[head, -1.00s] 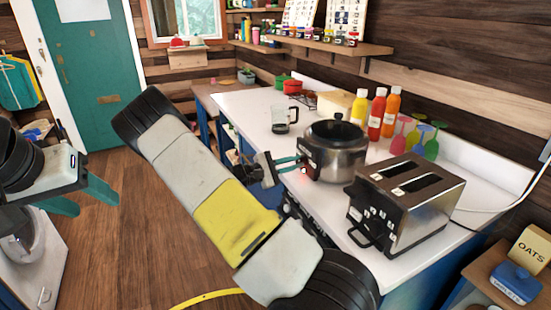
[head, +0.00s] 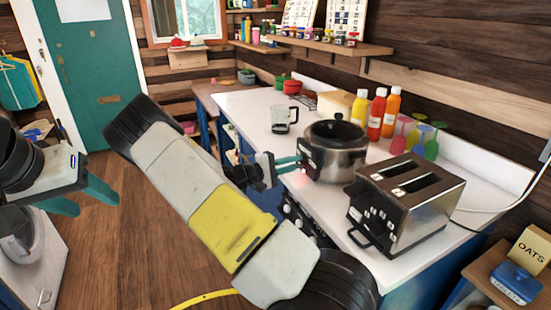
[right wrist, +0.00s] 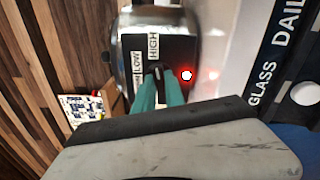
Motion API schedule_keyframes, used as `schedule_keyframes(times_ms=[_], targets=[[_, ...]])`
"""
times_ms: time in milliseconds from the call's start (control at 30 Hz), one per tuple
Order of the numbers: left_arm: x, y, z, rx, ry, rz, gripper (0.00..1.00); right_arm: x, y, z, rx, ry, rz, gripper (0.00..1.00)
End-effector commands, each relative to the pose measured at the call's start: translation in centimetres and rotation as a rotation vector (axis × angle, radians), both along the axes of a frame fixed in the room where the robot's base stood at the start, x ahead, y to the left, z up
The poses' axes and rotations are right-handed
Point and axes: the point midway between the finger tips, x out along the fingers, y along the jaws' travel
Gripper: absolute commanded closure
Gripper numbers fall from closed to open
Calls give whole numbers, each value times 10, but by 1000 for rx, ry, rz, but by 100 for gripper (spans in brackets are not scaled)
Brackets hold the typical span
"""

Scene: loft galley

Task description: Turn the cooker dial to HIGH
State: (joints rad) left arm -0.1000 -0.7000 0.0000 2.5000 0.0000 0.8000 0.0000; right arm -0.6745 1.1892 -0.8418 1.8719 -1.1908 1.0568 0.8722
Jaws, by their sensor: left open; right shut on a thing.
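The cooker (head: 340,165) is a round steel pot with a dark lid and a dark front panel, standing on the white counter. In the right wrist view its panel (right wrist: 188,52) shows LOW and HIGH labels and a lit red light. The dark dial (right wrist: 157,70) sits just beside the HIGH label, mostly hidden by the fingers; its exact pointing is unclear. My right gripper (head: 300,162) is shut on the dial, its green fingers (right wrist: 160,84) either side of it. My left gripper (head: 95,202) is open and empty, over the floor at the left.
A steel toaster (head: 405,205) stands close to the right of the cooker. Knobs (head: 297,222) line the cabinet front below. Open floor lies left.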

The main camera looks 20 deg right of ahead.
Motion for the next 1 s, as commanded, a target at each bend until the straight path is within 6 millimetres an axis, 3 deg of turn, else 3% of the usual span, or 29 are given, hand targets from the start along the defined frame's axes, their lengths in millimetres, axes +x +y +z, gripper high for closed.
schedule_keyframes(times_ms=[333,367,467,800,1000], targets=[[0,0,0,0,0,0,47,0,2,-2,6,-4,3,100],[0,0,0,0,0,0,47,0,2,-2,6,-4,3,84],[0,0,0,0,0,0,47,0,1,-2,5,-4,2,64],[0,0,0,0,0,0,47,0,2,-1,3,-4,1,64],[0,0,0,0,0,0,47,-1,28,-1,4,-5,5,64]])
